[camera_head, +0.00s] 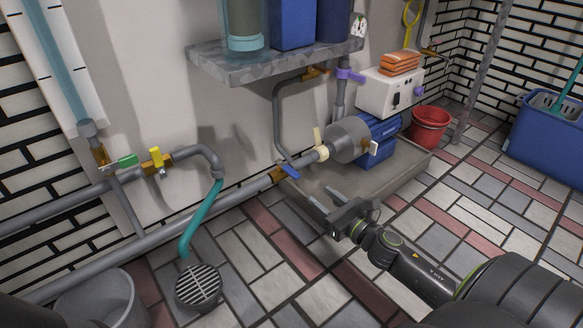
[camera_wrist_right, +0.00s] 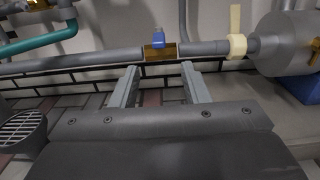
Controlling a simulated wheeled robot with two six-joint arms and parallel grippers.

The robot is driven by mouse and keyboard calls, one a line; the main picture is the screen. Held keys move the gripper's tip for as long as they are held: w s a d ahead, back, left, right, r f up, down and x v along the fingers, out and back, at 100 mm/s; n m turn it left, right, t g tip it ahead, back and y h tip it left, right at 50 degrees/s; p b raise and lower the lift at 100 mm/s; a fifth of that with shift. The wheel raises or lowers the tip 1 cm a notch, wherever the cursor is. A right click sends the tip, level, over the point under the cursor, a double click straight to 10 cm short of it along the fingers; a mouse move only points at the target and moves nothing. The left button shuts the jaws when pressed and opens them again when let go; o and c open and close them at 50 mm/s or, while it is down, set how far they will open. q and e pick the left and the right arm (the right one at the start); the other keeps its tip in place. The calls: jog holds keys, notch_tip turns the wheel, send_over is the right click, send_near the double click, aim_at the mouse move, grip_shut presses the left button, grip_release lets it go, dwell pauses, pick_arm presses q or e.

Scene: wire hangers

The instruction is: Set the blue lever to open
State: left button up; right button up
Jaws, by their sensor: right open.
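The blue lever (camera_head: 290,172) sits on a brass valve (camera_head: 277,176) in the long grey pipe that runs low along the wall. It points out across the pipe, away from the wall. In the right wrist view the lever (camera_wrist_right: 158,42) appears nearly end-on above the brass valve body (camera_wrist_right: 160,53). My right gripper (camera_head: 324,199) is open and empty, in front of the lever and to its right in the head view. In the right wrist view its fingers (camera_wrist_right: 159,70) frame the valve from below, apart from the lever. My left gripper is out of view.
Other levers are nearby: green (camera_head: 127,161), yellow (camera_head: 155,156), purple (camera_head: 349,75) and cream (camera_head: 320,145). A grey-and-blue pump (camera_head: 375,135) stands on a plinth to the right. A shelf (camera_head: 270,68) overhangs behind.

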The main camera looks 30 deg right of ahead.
aim_at(298, 178)
jog(key=w+p, duration=0.2)
jog(key=w, duration=0.1)
jog(key=w+p, duration=0.1)
jog(key=shift+w+a+r, duration=0.3)
jog(key=shift+w, duration=0.05)
jog(key=w, duration=0.4)
jog(key=w+p, duration=0.1)
jog(key=w, duration=0.1)
jog(key=shift+w+a+f, duration=0.25)
jog(key=shift+w+f, duration=0.05)
jog(key=shift+w, duration=0.9)
grip_shut()
